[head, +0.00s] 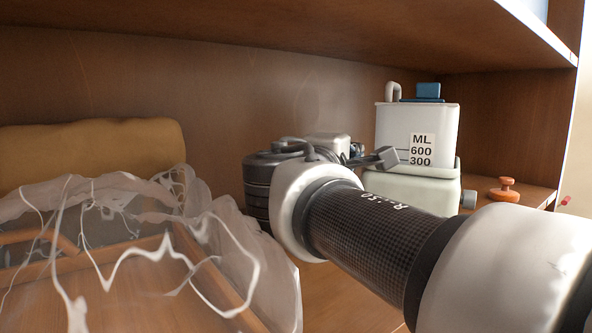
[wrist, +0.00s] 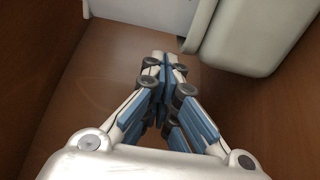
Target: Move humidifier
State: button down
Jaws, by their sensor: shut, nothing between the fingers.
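The humidifier (head: 418,130) is a white, boxy device with a marked tank reading ML 600 300, a blue cap and a hooked tube on top. It stands upright on the shelf on a pale base. In the wrist view a white body, apparently the humidifier (wrist: 250,35), fills the upper right. My gripper (wrist: 161,60) is shut and empty, its blue and white fingers together to the left of that white body. In the head view my gripper (head: 384,157) is partly hidden by my wrist and appears beside the humidifier's left side. Contact cannot be told.
An orange knob-shaped object (head: 505,188) sits right of the humidifier. A wooden tray (head: 180,250) with a translucent, white-veined cloth (head: 250,260) lies at left, before a tan cushion-like block (head: 90,155). The shelf board overhead (head: 330,25) limits height. The back wall is close.

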jog(key=f, duration=0.1)
jog(key=w+a+f, duration=0.1)
jog(key=f, duration=0.3)
jog(key=shift+w+a+f, duration=0.1)
jog(key=shift+w+a, duration=0.15)
jog(key=shift+s+d+p, duration=0.15)
jog(key=shift+d+p, duration=0.1)
jog(key=shift+p, duration=0.15)
jog(key=shift+s, duration=0.15)
jog(key=shift+d, duration=0.1)
jog(key=shift+s+d+b, duration=0.1)
jog(key=shift+d+b, duration=0.05)
jog(key=shift+b, duration=0.15)
jog(key=s+d+b, duration=0.2)
jog(key=shift+s+d, duration=0.1)
jog(key=shift+s, duration=0.2)
jog(key=shift+w, duration=0.15)
